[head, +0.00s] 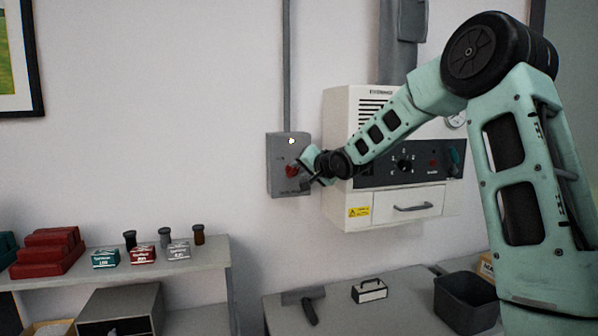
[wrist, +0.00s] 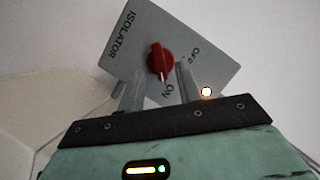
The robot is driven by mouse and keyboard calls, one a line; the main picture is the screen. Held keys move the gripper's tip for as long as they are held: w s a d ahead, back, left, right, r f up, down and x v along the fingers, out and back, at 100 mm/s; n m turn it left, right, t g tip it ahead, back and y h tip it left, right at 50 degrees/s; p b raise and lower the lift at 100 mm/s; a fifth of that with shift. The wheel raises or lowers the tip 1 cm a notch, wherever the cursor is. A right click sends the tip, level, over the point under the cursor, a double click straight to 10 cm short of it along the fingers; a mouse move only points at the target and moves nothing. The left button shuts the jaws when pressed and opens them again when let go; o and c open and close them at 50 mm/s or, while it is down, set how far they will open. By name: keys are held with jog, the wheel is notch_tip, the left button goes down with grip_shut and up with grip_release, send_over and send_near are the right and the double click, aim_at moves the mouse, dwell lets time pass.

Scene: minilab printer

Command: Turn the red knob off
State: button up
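The red knob (wrist: 160,62) sits on a grey isolator box (wrist: 128,42) lettered ISOLATOR, ON and OFF. In the wrist view its white pointer mark faces ON, and a small lamp (wrist: 207,91) on the box glows. In the head view the box (head: 285,150) hangs on the wall, with the red knob (head: 292,171) partly hidden by my gripper (head: 303,172). In the wrist view my gripper (wrist: 160,78) is open, with one finger on each side of the knob's lower part. I cannot tell whether the fingers touch it.
A white wall-mounted machine (head: 345,120) with a dark control panel and drawer stands close right of the box. Below are a table (head: 385,310) with a dark bin (head: 466,303), and a shelf (head: 215,252) with small boxes and bottles.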

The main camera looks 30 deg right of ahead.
jog(key=shift+x, duration=0.95)
grip_shut()
